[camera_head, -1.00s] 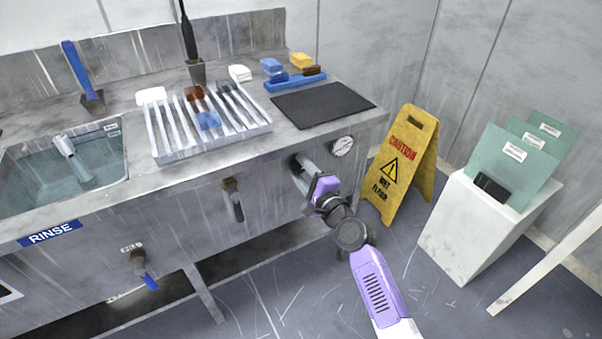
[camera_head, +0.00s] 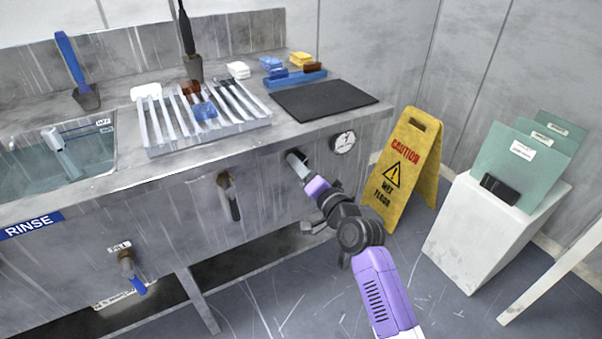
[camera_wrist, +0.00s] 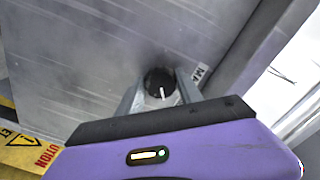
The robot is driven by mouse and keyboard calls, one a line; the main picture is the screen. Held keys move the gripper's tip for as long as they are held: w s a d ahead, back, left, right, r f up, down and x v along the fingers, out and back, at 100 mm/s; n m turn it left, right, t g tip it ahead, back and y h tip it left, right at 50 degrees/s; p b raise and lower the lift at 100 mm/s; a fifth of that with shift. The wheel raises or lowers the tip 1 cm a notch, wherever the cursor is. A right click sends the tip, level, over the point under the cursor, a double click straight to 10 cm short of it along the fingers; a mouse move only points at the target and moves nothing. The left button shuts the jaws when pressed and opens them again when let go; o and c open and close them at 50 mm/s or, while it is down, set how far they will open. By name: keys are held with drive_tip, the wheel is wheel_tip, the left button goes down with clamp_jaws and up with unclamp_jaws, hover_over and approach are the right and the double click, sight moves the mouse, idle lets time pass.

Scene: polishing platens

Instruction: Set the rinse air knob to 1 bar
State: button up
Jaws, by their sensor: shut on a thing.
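The rinse air knob (camera_wrist: 159,84) is a round black knob with a white pointer line, on the grey front panel of the sink bench. In the wrist view it sits between the two grey fingers of my gripper (camera_wrist: 160,95), which is shut on it. In the head view my gripper (camera_head: 299,168) reaches the panel below the bench edge and hides most of the knob. A round white gauge (camera_head: 344,142) with a dark needle is on the panel to the upper right of the knob; its numbers are too small to read.
A yellow caution sign (camera_head: 407,165) stands on the floor right of the bench. A lever valve (camera_head: 228,195) and the blue-handled fill valve (camera_head: 131,270) are on the panel to the left. A white pedestal (camera_head: 480,235) holds green sheets at right. A partly hidden label (camera_wrist: 201,75) is beside the knob.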

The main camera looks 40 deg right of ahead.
drive_tip(key=shift+f+n+b, duration=0.15)
drive_tip(key=shift+n+b, duration=0.5)
drive_tip(key=shift+n, duration=0.45)
drive_tip(key=shift+f+n+b, duration=0.1)
drive_tip(key=shift+n+b, duration=0.5)
drive_tip(key=shift+n, duration=0.5)
drive_tip(key=o, duration=1.4)
drive_tip(key=shift+r, duration=0.1)
drive_tip(key=shift+c, duration=0.2)
drive_tip(key=shift+s, duration=0.1)
drive_tip(key=p+v, duration=0.1)
drive_tip(key=v, duration=0.6)
drive_tip(key=shift+s, duration=0.3)
